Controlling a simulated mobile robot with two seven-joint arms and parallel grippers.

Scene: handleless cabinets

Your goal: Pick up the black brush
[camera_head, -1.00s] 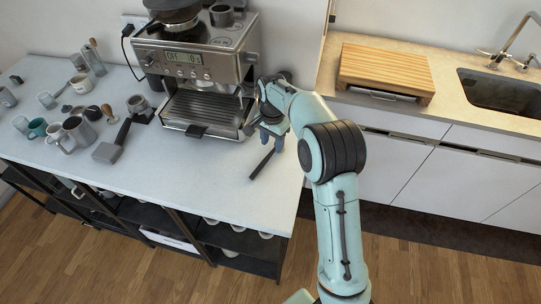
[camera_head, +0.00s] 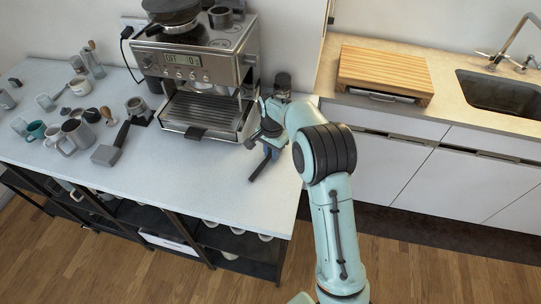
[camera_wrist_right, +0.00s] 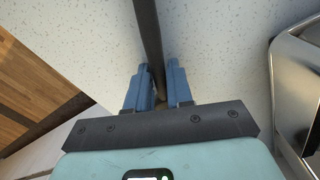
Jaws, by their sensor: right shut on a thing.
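The black brush (camera_head: 260,167) is a slim dark bar near the right end of the white counter, in front of the coffee machine. My right gripper (camera_head: 270,151) is at its upper end, with its blue fingers pointing down. In the right wrist view, the brush (camera_wrist_right: 148,30) runs up from between the two blue fingers of my gripper (camera_wrist_right: 158,73), which is shut on it. I cannot tell whether the brush is still touching the counter. The brush's far end is hidden by the gripper. My left gripper is not in view.
The coffee machine (camera_head: 203,75) stands just behind and left of my gripper. A dark jar (camera_head: 282,83) stands behind my arm. The counter (camera_head: 190,172) left of the brush is clear.

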